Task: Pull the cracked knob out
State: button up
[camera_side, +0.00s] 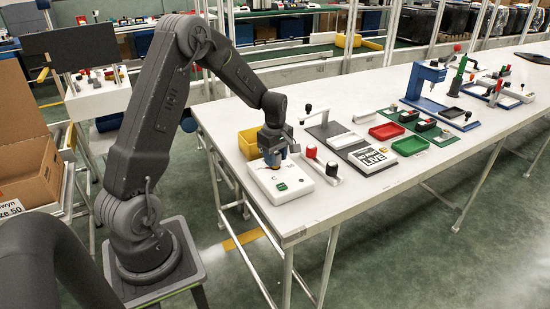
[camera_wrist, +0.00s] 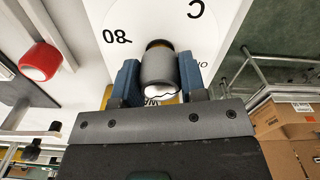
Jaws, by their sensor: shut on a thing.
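The cracked knob (camera_wrist: 159,70) is a grey rounded knob with a jagged pale patch at its near end. In the wrist view it sits between the two blue fingers of my gripper (camera_wrist: 158,80), which are shut on it. Behind it is a white panel with printed marks (camera_wrist: 190,20). In the side view my gripper (camera_side: 274,158) points down over the white box (camera_side: 300,187) at the table's near left corner. The knob is hidden there by the gripper, and I cannot tell whether it is still seated.
A yellow bin (camera_side: 248,139) stands just behind the gripper. A red knob (camera_side: 311,151) and a black-knobbed lever (camera_side: 332,168) are close on the right. Red (camera_side: 386,131) and green (camera_side: 410,146) trays lie farther right. Bare tabletop (camera_side: 310,215) lies in front.

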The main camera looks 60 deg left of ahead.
jog(key=shift+r, duration=1.15)
dwell(0.9)
jog(key=shift+r, duration=1.4)
jog(key=shift+r, duration=0.1)
jog(key=shift+r, duration=1.4)
